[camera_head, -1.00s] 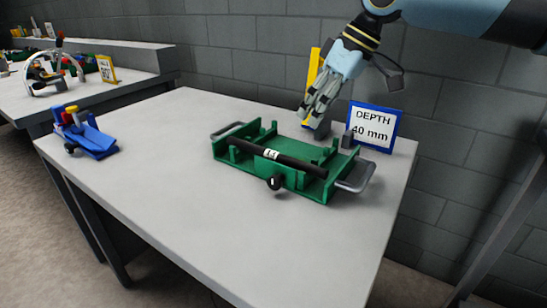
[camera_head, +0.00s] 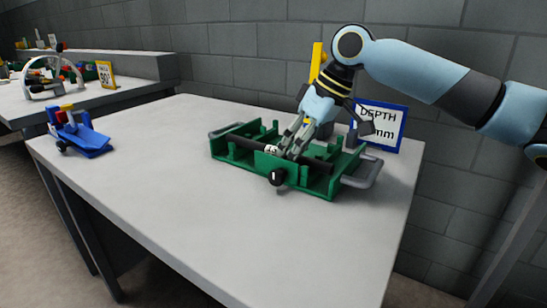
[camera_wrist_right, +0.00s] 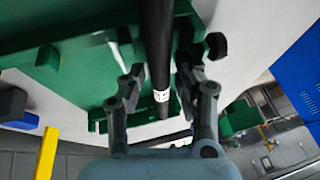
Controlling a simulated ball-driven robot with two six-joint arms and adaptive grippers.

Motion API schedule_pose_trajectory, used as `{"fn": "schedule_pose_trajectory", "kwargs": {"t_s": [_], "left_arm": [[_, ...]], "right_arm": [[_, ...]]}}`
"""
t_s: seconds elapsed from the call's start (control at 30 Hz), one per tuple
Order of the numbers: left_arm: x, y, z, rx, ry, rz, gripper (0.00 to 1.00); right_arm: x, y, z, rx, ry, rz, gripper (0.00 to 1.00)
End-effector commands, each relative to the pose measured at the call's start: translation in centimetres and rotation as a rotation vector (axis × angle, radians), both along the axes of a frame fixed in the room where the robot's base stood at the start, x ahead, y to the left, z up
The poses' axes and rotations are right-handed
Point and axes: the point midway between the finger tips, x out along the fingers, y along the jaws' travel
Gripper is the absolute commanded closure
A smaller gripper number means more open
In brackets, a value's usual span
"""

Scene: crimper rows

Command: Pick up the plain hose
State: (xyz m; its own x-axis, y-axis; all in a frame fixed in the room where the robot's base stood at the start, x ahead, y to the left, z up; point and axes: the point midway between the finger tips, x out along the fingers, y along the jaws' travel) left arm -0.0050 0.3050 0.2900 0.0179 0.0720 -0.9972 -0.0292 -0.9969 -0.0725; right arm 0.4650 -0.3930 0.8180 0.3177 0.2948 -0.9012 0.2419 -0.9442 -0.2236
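A black hose (camera_head: 250,145) with a small white marking lies across the green tray fixture (camera_head: 222,153) on the table. My right gripper (camera_head: 291,153) points down over the middle of the hose, just right of the white marking. In the right wrist view, the hose (camera_wrist_right: 157,45) runs between the two fingers of the right gripper (camera_wrist_right: 158,85). The fingers are apart, with gaps visible beside the hose. The gripper hides part of the hose in the head view. My left gripper is not in view.
A blue-framed depth sign (camera_head: 388,117), partly hidden by my gripper, and a yellow post (camera_head: 317,62) stand behind the fixture. The fixture has metal side handles (camera_head: 366,172) and a black knob (camera_head: 277,177). A blue tool (camera_head: 83,138) sits far left. The front of the table (camera_head: 220,230) is clear.

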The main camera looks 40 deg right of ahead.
Motion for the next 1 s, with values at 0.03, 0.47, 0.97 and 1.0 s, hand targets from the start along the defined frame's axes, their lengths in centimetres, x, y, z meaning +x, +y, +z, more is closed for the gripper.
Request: {"fn": "schedule_pose_trajectory", "kwargs": {"t_s": [0.03, 0.47, 0.97, 1.0], "left_arm": [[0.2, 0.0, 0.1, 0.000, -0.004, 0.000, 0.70], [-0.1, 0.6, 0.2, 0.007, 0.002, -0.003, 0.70], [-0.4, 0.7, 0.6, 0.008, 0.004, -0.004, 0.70], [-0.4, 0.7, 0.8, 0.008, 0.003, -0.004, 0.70]], "right_arm": [[0.0, 0.0, 0.1, -0.001, 0.000, 0.000, 0.68], [0.0, 0.0, 0.1, -0.001, -0.001, -0.001, 1.00], [0.1, 0.0, 1.5, -0.001, -0.005, 0.001, 1.00], [0.1, 0.0, 2.0, -0.001, -0.006, 0.000, 1.00]]}}
